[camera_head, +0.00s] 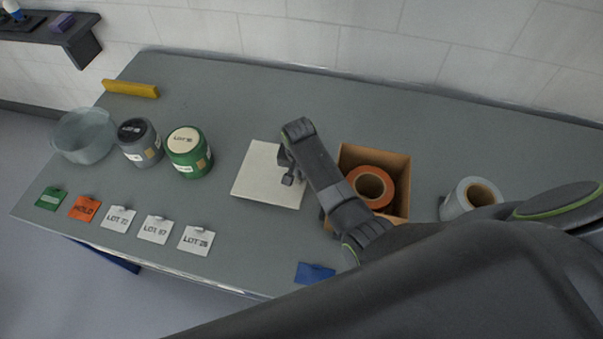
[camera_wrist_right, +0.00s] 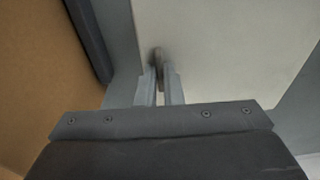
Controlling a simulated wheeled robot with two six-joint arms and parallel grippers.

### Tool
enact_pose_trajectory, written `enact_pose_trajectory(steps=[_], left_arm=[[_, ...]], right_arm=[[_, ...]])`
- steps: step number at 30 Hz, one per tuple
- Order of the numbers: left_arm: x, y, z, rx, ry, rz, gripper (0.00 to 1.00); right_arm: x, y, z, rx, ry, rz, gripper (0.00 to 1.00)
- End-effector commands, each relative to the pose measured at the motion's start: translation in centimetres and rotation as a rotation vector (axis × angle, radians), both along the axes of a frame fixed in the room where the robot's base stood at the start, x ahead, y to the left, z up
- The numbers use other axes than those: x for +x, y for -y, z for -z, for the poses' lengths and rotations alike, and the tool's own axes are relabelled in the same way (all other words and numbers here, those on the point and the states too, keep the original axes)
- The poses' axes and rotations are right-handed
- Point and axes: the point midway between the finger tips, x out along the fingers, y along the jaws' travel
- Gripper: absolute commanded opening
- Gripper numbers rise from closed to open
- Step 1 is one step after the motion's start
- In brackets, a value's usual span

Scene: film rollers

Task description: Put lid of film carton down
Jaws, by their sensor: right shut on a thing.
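The lid of the film carton (camera_head: 262,185) is a flat cream square left of the carton, level with or close to the table; I cannot tell if it touches. In the right wrist view the lid (camera_wrist_right: 225,45) fills the upper right. My right gripper (camera_head: 290,177) is at the lid's right part, its fingers (camera_wrist_right: 160,85) shut on a small grip of the lid. The open film carton (camera_head: 400,161) is brown, with an orange film roll (camera_head: 388,184) inside; my arm hides part of it. My left gripper is not in view.
Grey and green jars (camera_head: 188,153), a clear bowl (camera_head: 84,137) and a yellow bar (camera_head: 131,89) stand at the left. Several tags (camera_head: 155,229) line the front edge. A pale roll (camera_head: 460,203) lies right of the carton. A blue card (camera_head: 314,273) lies in front. The back middle is clear.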

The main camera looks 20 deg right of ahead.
Motion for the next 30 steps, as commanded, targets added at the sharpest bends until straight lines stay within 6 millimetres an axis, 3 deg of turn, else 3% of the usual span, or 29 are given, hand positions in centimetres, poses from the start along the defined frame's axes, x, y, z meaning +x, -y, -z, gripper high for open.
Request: enact_pose_trajectory(steps=[6, 18, 19, 23, 30], left_arm=[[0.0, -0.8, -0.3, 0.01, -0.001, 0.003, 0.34], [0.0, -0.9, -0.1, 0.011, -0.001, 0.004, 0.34], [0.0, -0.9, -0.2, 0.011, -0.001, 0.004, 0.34], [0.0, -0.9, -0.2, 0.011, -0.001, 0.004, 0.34], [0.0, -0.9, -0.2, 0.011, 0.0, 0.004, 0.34]], right_arm=[[0.0, 0.0, 2.2, -0.001, -0.001, 0.0, 0.0], [0.0, 0.0, 2.7, 0.0, -0.001, 0.0, 0.0], [0.0, 0.0, 2.7, 0.0, -0.001, 0.0, 0.11], [0.0, 0.0, 2.6, -0.001, -0.001, 0.0, 0.28], [0.0, 0.0, 2.6, -0.001, -0.001, 0.0, 0.29]])
